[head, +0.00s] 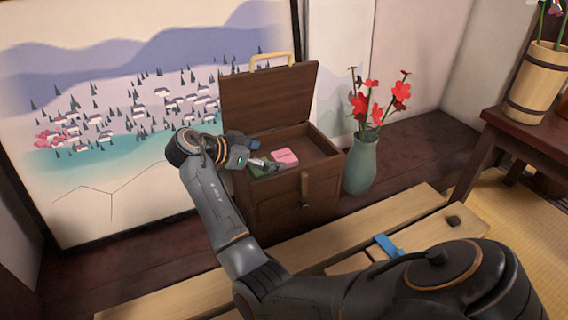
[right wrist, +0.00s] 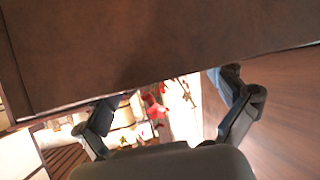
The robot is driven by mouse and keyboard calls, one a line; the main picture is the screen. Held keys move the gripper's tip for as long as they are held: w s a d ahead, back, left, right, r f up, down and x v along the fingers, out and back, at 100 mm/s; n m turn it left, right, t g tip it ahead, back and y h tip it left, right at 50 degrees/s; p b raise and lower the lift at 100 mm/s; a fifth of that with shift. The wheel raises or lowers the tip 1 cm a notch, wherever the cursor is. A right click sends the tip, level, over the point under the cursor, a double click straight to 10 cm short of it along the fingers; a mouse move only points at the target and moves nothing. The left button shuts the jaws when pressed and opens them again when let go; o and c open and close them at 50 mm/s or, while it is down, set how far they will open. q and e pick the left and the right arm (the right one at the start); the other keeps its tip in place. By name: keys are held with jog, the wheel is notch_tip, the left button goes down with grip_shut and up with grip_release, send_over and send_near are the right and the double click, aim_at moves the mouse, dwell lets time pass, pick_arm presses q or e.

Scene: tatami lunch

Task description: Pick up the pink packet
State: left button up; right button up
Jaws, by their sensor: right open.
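The pink packet (head: 285,156) lies inside the open dark wooden chest (head: 323,181), near its front left part. A green packet (head: 260,167) lies just left of it, partly covered by my gripper. My right gripper (head: 268,164) reaches in over the chest's left side, its fingers close to the left of the pink packet. I cannot tell whether they touch it. In the right wrist view the fingers are spread (right wrist: 170,118), with no packet visible between them. My left gripper is out of view.
The chest's raised lid (head: 268,97) stands behind the opening. A green vase (head: 360,165) with red flowers stands close on the right. A pale wooden bench (head: 290,268) with a blue object (head: 385,245) lies in front. A painted screen (head: 120,190) stands behind.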

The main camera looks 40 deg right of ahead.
aim_at(283, 156)
jog(key=b+x, duration=0.3)
jog(key=x, duration=0.1)
jog(key=shift+s+d+f, duration=0.1)
jog(key=shift+d+f, duration=0.1)
jog(key=shift+f, duration=0.1)
jog(key=shift+d+f, duration=0.1)
jog(key=shift+d, duration=0.35)
jog(key=shift+c, duration=0.2)
jog(key=c, duration=1.1)
